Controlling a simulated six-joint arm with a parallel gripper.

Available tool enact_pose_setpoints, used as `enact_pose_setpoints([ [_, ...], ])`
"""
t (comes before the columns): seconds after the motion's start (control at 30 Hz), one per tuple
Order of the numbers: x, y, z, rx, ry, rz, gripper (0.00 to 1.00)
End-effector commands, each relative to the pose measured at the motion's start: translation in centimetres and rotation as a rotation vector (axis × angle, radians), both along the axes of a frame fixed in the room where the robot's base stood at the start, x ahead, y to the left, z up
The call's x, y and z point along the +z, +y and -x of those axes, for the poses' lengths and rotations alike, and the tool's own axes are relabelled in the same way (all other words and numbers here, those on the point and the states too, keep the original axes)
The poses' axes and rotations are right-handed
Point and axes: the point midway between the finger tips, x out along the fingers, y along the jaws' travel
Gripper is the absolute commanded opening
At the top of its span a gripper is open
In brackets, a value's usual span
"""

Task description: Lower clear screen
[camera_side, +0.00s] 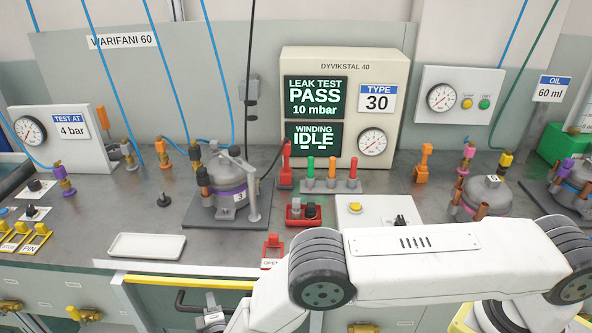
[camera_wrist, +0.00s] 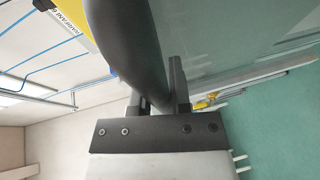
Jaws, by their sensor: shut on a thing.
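The clear screen shows in the side view as a yellow top edge (camera_side: 185,281) along the bench front, with a black handle (camera_side: 184,301) below it. In the wrist view its greenish see-through pane (camera_wrist: 235,45) fills the upper right. The dark curved handle (camera_wrist: 140,50) runs down between my fingers. My gripper (camera_wrist: 160,100) is shut on this handle. In the side view only a small part of my gripper (camera_side: 211,319) shows at the bottom, beside the handle; my arm hides the rest. The lower part of the screen is out of frame.
A white tray (camera_side: 147,246) lies on the bench just behind the screen's edge. A grey compressor (camera_side: 231,190) stands behind it, and a red lever (camera_side: 272,250) is to the right. Yellow switches (camera_side: 25,236) are at the left front.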

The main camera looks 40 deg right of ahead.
Motion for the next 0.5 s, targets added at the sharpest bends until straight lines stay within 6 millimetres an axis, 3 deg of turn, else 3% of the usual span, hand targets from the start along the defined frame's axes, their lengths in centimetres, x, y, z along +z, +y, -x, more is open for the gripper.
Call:
enact_pose_setpoints([
  [0.43, -0.35, 0.24, 0.01, 0.005, -0.002, 0.000, 0.00],
  [0.47, -0.34, 0.25, 0.00, 0.005, -0.002, 0.000, 0.26],
  [0.5, -0.33, 0.24, -0.01, 0.005, -0.002, 0.000, 0.38],
])
